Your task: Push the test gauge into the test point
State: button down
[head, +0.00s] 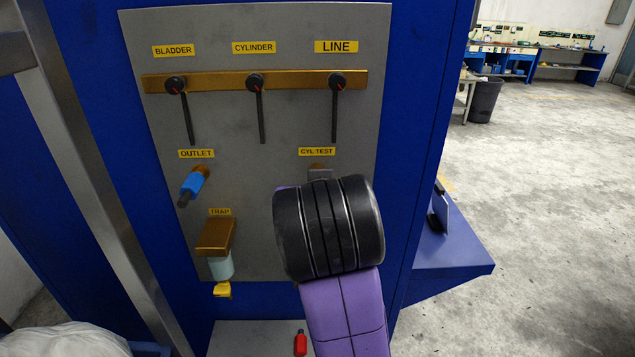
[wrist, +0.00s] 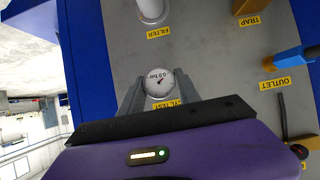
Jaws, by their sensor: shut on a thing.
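The test gauge (wrist: 158,82) is a small round white dial reading 0.0 bar, facing the camera in the wrist view. My gripper (wrist: 157,92) is shut on it, with one grey finger on each side. The gauge is in front of the panel beside the CYL TEST label (head: 317,151), which is partly covered in the wrist view. The test point is hidden, so I cannot tell whether the gauge touches it. In the head view my arm hides the gauge and most of the gripper; a small grey part shows just under the label.
The grey panel (head: 290,225) carries three black levers (head: 262,115) above, a blue outlet fitting (head: 193,184) and a brass trap (head: 215,237) at left. The white filter (wrist: 152,10) shows in the wrist view. A blue shelf (head: 447,257) juts out at right. Open floor lies beyond.

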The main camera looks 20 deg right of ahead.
jog(key=shift+w+d, duration=0.25)
jog(key=shift+w, duration=0.45)
dwell(0.7)
jog(key=c, duration=0.8)
grip_release()
jog(key=shift+o, duration=0.2)
